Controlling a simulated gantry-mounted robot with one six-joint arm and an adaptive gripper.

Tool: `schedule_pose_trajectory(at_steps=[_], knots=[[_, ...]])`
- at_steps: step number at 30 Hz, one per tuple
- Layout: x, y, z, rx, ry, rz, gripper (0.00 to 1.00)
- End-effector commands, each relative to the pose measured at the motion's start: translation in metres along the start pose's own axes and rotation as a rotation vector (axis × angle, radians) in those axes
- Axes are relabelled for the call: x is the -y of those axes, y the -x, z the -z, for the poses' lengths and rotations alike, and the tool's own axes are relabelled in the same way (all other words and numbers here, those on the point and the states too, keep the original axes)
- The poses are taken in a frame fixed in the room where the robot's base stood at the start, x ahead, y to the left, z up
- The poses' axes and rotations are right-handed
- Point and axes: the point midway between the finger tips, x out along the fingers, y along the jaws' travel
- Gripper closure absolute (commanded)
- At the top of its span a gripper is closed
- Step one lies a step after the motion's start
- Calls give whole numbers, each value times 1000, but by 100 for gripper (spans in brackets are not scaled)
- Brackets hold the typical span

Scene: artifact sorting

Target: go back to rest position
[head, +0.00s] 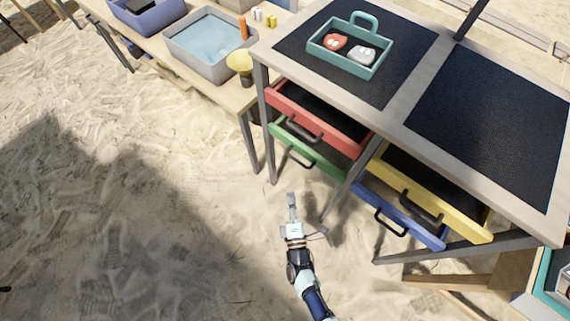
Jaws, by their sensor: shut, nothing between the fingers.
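My gripper (292,205) is in the lower middle of the head view, at the end of my arm. It is shut and empty. It is over the sandy ground, in front of the table with drawers and apart from it. A red drawer (287,117) and a yellow drawer (465,222) are pulled open. A green drawer (325,160) and a blue drawer (410,226) are below them.
A teal tray (345,63) on the tabletop holds a red and a grey artifact. A side table at the upper left carries a grey water basin (212,72) and a yellow cup-like object (240,62). Open sand (120,180) lies left of my arm.

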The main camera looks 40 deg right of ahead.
Motion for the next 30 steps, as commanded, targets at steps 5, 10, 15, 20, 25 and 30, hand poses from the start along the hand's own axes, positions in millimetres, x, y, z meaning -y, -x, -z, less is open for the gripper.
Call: schedule_pose_trajectory(at_steps=[5,10,15,20,25,30], knots=[[-1,25,0,-1,0,0,100],[0,30,0,-1,0,-2,100],[0,30,0,-1,0,-1,100],[-3,26,3,-8,-12,-1,100],[-56,-19,56,-165,-256,37,100],[-175,-63,146,-423,-660,230,100]])
